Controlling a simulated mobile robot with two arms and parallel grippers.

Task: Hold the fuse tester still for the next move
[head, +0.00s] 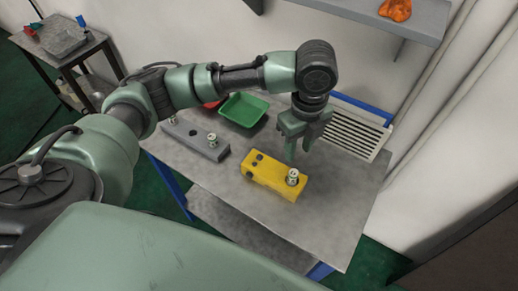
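The yellow block (264,175), which looks like the fuse tester, lies on the table. It has dark holes at its left end. A small pale cylinder with dark marks (292,177) stands upright at its right end. My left gripper (298,155) points down just behind the yellow block. Its fingers are apart, with nothing seen between them. It looks clear of the block, though the exact gap is hard to judge. My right gripper is not in view.
A grey block (190,137) with a similar cylinder (212,140) lies to the left on the metal table (325,215). A green tray (243,109), a partly hidden red item (213,104) and a white slatted rack (353,135) stand behind. The table's front right is bare.

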